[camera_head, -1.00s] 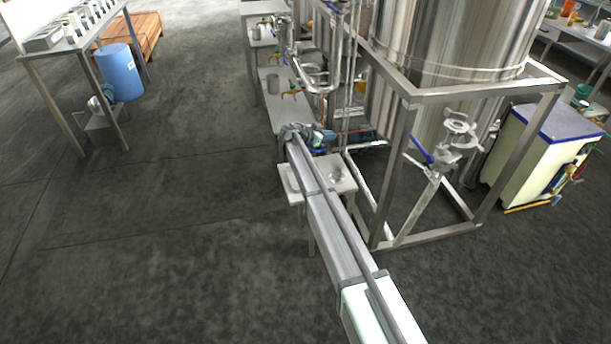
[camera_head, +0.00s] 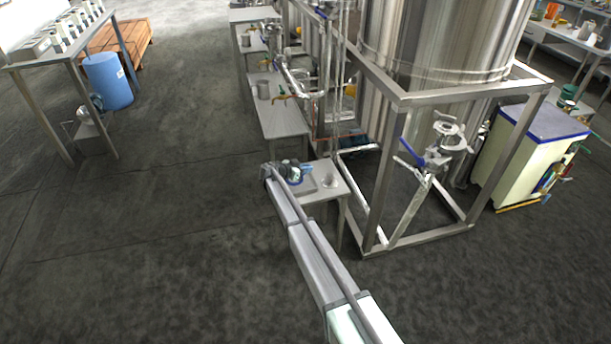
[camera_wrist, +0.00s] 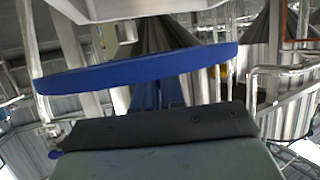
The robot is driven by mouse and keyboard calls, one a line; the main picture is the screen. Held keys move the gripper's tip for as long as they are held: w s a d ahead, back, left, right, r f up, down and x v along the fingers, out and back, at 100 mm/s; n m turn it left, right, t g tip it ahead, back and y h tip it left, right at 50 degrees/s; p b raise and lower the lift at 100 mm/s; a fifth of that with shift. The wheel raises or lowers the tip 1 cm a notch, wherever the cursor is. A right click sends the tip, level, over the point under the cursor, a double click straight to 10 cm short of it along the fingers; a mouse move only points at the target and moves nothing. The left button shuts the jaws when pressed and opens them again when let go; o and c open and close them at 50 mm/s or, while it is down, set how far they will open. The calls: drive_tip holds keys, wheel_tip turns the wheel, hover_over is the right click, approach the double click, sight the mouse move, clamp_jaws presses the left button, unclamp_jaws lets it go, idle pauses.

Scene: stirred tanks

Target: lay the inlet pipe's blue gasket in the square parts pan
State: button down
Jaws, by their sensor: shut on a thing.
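The blue gasket (camera_wrist: 140,68) shows nearly edge-on across the wrist view, as a thin, slightly tilted blue band. My gripper (camera_wrist: 158,100) is shut on it. In the head view my gripper (camera_head: 290,172) is at the far end of my arm, above the back left part of a small steel table, with a bit of blue at its tip. What looks like the square parts pan (camera_head: 309,187) lies on that table, partly hidden by my arm. The gasket appears held above the table; the exact gap to the pan cannot be told.
A small round dish (camera_head: 329,182) sits on the table (camera_head: 342,191), right of the pan. A steel tank frame (camera_head: 385,170) with pipes and a blue-handled valve stands to the right. Another bench (camera_head: 283,122) with a cup is behind.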

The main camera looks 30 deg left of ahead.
drive_tip(key=shift+f, duration=1.75)
drive_tip(key=shift+f, duration=0.35)
drive_tip(key=c, duration=1.2)
unclamp_jaws()
drive_tip(key=shift+f, duration=0.1)
drive_tip(key=shift+r, duration=0.5)
drive_tip(key=v, duration=1.2)
